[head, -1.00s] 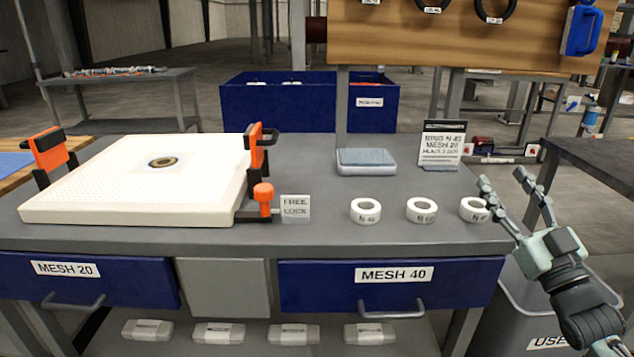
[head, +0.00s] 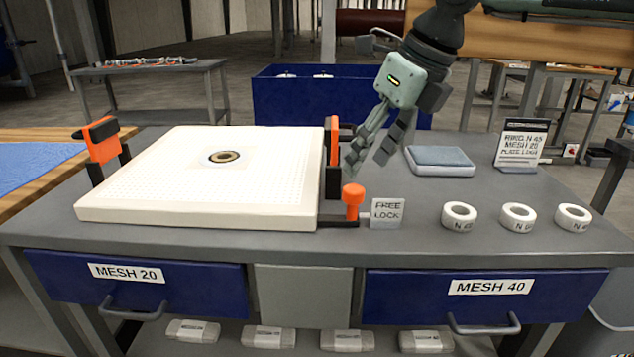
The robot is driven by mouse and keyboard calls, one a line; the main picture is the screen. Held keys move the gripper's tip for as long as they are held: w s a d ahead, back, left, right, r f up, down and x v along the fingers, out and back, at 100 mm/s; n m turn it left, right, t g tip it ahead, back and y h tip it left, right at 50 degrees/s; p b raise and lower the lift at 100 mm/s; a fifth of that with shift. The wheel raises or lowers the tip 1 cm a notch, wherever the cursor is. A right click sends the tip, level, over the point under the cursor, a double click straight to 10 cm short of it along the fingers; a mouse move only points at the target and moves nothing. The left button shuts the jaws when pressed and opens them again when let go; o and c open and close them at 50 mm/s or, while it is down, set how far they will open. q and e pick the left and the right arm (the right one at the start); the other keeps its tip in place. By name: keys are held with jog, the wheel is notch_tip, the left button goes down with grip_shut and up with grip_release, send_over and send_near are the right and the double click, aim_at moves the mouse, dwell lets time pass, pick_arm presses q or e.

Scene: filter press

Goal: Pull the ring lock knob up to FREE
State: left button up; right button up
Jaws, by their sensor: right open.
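The orange ring lock knob (head: 352,196) stands upright on a dark bracket at the right front corner of the white press plate (head: 150,190). A small grey sign reading FREE and LOCK (head: 387,213) stands just right of it. The knob's height against the sign's two words is hard to tell. My right gripper (head: 367,158) is open and empty, fingers pointing down, above and slightly behind the knob, apart from it in the picture. My left gripper is not in view.
Orange-and-black clamps stand at the plate's left (head: 102,138) and right (head: 333,155). White rings (head: 459,216) sit at right, with a grey-blue pad (head: 440,161) and an instruction card (head: 521,145) behind. The bench top between sign and rings is clear.

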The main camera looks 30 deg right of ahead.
aim_at(355, 189)
jog(key=shift+h, duration=0.3)
jog(key=x, duration=0.7)
jog(key=shift+w+d+f, duration=0.15)
jog(key=shift+w+d, duration=0.2)
jog(key=shift+c, duration=0.3)
grip_shut()
